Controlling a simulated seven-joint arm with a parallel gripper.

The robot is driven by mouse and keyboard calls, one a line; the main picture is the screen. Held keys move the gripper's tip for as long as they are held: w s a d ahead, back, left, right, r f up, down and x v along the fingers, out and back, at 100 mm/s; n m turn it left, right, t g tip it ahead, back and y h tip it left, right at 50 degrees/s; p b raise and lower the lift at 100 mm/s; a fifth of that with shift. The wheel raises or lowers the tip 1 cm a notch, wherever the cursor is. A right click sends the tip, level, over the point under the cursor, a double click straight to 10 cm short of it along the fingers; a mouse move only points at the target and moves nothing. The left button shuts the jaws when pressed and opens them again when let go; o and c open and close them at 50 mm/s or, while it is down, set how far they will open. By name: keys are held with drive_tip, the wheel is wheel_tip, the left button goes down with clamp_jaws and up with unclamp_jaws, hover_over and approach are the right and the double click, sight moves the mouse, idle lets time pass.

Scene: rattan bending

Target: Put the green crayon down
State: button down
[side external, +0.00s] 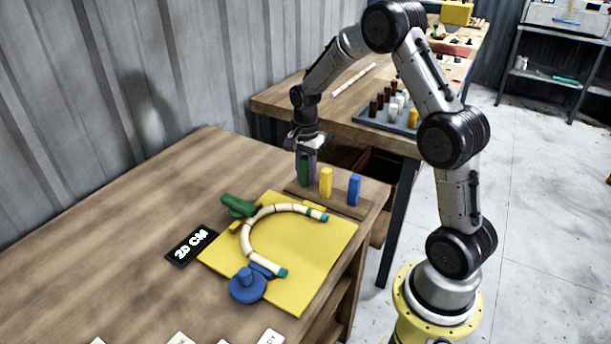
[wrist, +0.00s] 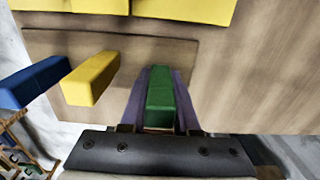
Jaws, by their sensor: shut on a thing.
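The green crayon (wrist: 161,98) is a square-sided green block between the two purple fingers of my gripper (wrist: 160,100) in the wrist view. In the side external view my gripper (side external: 306,166) is shut on the green crayon (side external: 304,171) and holds it upright at the left end of a brown wooden strip (side external: 343,206). A yellow crayon (side external: 326,183) and a blue crayon (side external: 354,190) stand upright in a row to its right. I cannot tell whether the green crayon's lower end touches the strip.
A black "20 CM" sign (side external: 190,246) lies to the left.

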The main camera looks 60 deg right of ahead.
drive_tip(key=shift+f, duration=0.2)
drive_tip(key=shift+f, duration=0.15)
drive_tip(key=c, duration=0.6)
unclamp_jaws()
drive_tip(key=shift+c, duration=0.2)
wheel_tip(320, 180, up, 12)
drive_tip(key=shift+r, duration=0.1)
drive_tip(key=s+a+r+n+t, duration=0.2)
drive_tip(key=s+a+r+n, duration=0.3)
drive_tip(key=a+r, duration=0.1)
drive_tip(key=s+a+n+t, duration=0.1)
drive_tip(key=s+a+n, duration=0.4)
drive_tip(key=s, duration=0.4)
drive_tip(key=s+a+n+t, duration=0.2)
drive_tip(key=s+a+n, duration=0.3)
drive_tip(key=s+n, duration=0.3)
drive_tip(key=shift+s+a+r+t, duration=0.2)
drive_tip(key=shift+s+r+t, duration=0.15)
drive_tip(key=shift+s, duration=0.2)
